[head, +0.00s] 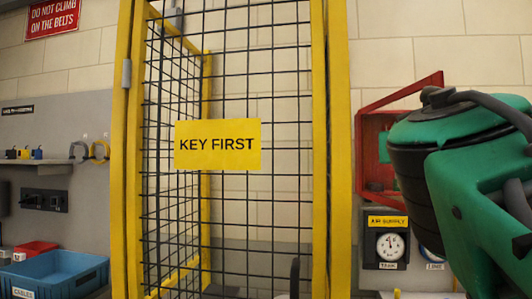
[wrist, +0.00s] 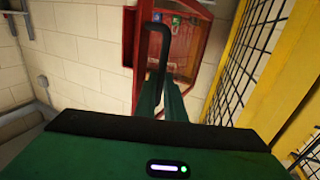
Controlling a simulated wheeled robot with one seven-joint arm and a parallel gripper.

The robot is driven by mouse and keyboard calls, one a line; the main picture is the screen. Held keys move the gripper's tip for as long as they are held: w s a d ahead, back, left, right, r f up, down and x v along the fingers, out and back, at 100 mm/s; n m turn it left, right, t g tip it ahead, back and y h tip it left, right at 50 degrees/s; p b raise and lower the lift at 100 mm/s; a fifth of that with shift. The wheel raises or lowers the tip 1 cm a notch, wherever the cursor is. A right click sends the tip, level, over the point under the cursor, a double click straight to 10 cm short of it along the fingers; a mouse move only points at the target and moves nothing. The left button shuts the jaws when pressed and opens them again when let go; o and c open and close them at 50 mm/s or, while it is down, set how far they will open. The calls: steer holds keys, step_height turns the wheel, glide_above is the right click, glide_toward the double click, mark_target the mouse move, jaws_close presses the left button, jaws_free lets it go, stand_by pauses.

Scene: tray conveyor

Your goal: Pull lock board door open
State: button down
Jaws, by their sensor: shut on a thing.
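The red lock board (head: 374,150) hangs on the wall right of the yellow frame in the head view, partly behind my arm. In the wrist view, the lock board (wrist: 130,40) shows its inside, with small coloured items in it. Its red door (wrist: 212,62) stands at least partly open. My gripper (wrist: 162,92) has its green fingers close together at the lower end of a black bent bar (wrist: 154,45), which appears to be the door's handle. The fingertips' exact contact is hard to see. In the head view, my green arm hides the fingertips.
A yellow mesh gate (head: 320,150) with a "KEY FIRST" sign (head: 217,145) stands left of the lock board. Air supply gauges (head: 391,244) sit below it. A blue bin (head: 60,272) is at the lower left. The yellow frame (wrist: 285,85) is close on the right in the wrist view.

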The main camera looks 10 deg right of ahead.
steer(key=a, duration=0.1)
steer(key=w+a, duration=0.1)
steer(key=shift+a, duration=0.35)
steer(key=c, duration=1.9)
jaws_free()
steer(key=shift+w+f, duration=0.1)
steer(key=shift+o, duration=0.2)
steer(key=shift+w+f, duration=0.25)
steer(key=shift+w, duration=0.3)
steer(key=shift+w+f, duration=0.25)
steer(key=shift+w, duration=0.3)
steer(key=shift+s+d+r, duration=0.1)
steer(key=shift+s+r, duration=0.1)
steer(key=shift+s, duration=0.3)
steer(key=shift+s+r, duration=0.2)
steer(key=shift+s, duration=0.3)
